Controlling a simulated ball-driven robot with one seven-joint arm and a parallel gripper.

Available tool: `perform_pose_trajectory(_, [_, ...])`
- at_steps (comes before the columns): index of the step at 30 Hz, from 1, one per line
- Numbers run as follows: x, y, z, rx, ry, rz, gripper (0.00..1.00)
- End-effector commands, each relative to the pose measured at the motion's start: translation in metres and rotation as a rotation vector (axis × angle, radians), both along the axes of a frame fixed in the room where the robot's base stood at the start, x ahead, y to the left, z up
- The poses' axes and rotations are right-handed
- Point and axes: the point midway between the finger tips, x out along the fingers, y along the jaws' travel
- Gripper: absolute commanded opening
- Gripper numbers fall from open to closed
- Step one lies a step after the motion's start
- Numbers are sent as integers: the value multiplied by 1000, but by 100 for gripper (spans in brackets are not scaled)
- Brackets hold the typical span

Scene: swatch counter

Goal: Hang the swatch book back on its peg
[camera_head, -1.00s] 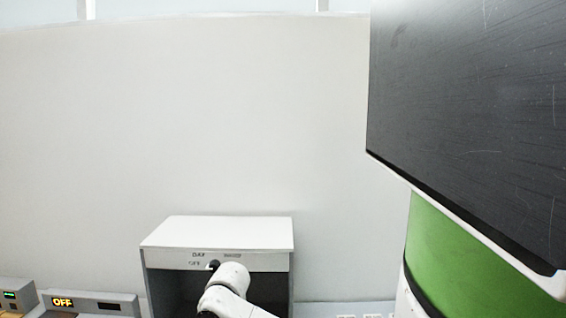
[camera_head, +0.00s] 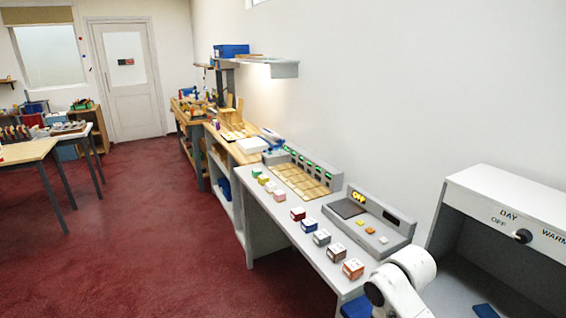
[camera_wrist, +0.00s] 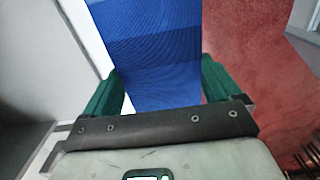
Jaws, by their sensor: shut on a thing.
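A flat blue thing with a woven-looking face, which I take for the swatch book (camera_wrist: 155,50), fills the top middle of the wrist view. My gripper (camera_wrist: 160,82) is shut on it, with one green finger at each side. The book's far end runs out of the top of the picture. In the head view, a blue patch (camera_head: 357,307) shows beside my white arm at the bottom edge, above or beside the counter's near end. My gripper itself is hidden there. I cannot make out the peg in either view.
A grey light booth (camera_head: 515,192) with a knob stands at the right. The counter (camera_head: 283,218) carries several small coloured boxes (camera_head: 297,214) and a grey device (camera_head: 380,222) with a lit display. Red floor (camera_head: 150,230) lies open at the left; tables stand beyond.

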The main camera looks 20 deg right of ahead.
Motion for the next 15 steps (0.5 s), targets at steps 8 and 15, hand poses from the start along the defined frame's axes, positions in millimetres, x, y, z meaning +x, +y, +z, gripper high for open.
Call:
perform_pose_trajectory(8, [20, 104, -58, 4, 5, -18, 47])
perform_pose_trajectory(15, [8, 173, -100, 1, 4, -31, 47])
